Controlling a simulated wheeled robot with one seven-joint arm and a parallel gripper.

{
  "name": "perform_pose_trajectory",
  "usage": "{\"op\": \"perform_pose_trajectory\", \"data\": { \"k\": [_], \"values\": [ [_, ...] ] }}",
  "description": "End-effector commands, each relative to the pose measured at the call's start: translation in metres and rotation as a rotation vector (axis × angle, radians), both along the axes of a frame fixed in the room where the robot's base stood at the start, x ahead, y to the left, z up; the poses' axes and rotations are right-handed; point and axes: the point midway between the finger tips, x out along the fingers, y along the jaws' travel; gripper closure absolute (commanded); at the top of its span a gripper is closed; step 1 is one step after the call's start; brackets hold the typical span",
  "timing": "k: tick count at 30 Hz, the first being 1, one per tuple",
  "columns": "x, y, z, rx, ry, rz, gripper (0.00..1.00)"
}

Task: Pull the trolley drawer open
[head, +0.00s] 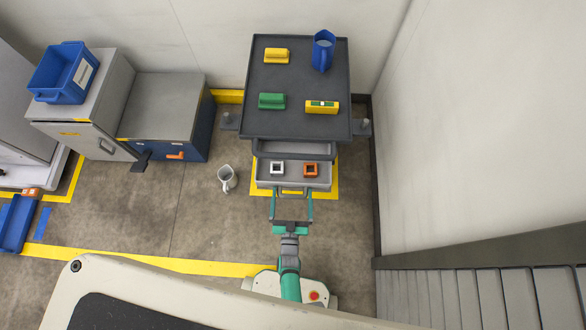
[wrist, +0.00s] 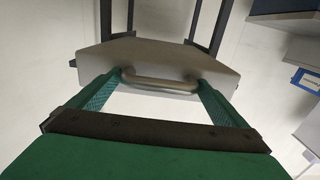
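The grey trolley (head: 350,75) stands against the back wall. Its drawer (head: 264,181) sticks out at the front, so its inside shows in the head view, with a white square piece (head: 277,168) and an orange one (head: 310,170) in it. The drawer's bar handle (wrist: 160,82) is on the front face. My gripper (head: 291,193) is at this handle. In the wrist view my green fingers (wrist: 160,86) stand at the two ends of the handle and appear to touch it, spread about as wide as the handle.
On the trolley top are a blue jug (head: 323,50), yellow pieces (head: 276,55) and a green piece (head: 272,101). A grey pitcher (head: 227,179) stands on the floor to the left. Cabinets (head: 170,105) stand further left. A wall (head: 480,120) bounds the right side.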

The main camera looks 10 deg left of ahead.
Motion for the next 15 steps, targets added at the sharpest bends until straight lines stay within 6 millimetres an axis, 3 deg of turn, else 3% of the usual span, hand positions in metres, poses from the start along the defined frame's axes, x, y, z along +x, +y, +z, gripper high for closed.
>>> {"op": "perform_pose_trajectory", "data": {
  "k": [8, 15],
  "values": [
    [-0.001, -0.001, 0.0, 0.001, 0.001, -0.001, 0.0],
    [-0.03, -0.005, -0.001, 0.001, 0.003, -0.001, 0.0]
  ]
}}
